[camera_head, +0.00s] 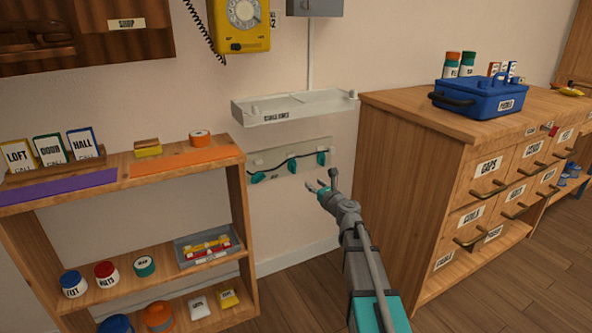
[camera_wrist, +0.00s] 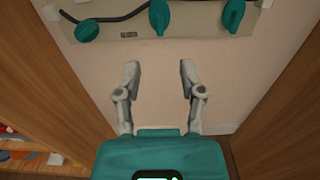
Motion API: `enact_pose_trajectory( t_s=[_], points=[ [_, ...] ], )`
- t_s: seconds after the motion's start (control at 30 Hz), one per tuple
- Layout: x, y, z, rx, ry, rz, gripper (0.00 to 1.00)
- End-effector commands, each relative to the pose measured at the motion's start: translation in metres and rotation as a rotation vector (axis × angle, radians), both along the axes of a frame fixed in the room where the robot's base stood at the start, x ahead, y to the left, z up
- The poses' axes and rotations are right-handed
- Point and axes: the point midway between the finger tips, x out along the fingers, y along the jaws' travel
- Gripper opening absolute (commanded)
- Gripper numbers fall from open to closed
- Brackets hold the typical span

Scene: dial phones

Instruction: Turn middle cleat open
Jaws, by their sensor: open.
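A pale panel (camera_head: 302,150) on the wall carries three teal cleats with a dark cable along them. In the wrist view the middle cleat (camera_wrist: 159,17) stands upright at the top centre, and it also shows in the head view (camera_head: 282,167). The left cleat (camera_wrist: 87,30) is tilted across; the right cleat (camera_wrist: 234,15) is upright. My gripper (camera_wrist: 159,75) is open and empty, its fingers pointing at the wall just below the middle cleat and apart from it. In the head view my gripper (camera_head: 322,184) is near the panel's lower right.
A wooden shelf unit (camera_head: 246,205) stands left of the panel and a wooden drawer cabinet (camera_head: 400,170) stands right, leaving a gap for my arm. A white wall tray (camera_head: 295,110) hangs above the panel. A yellow phone (camera_head: 240,25) is higher up.

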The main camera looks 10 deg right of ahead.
Motion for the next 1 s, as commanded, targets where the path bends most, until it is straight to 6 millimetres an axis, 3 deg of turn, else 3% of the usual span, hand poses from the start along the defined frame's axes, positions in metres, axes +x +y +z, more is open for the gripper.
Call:
enact_pose_trajectory(
  t_s=[0.37,1.0],
  points=[
    [0.015,0.005,0.0,-0.002,-0.001,0.001,0.51],
    [0.102,0.034,0.0,-0.002,-0.001,0.003,0.51]
  ],
)
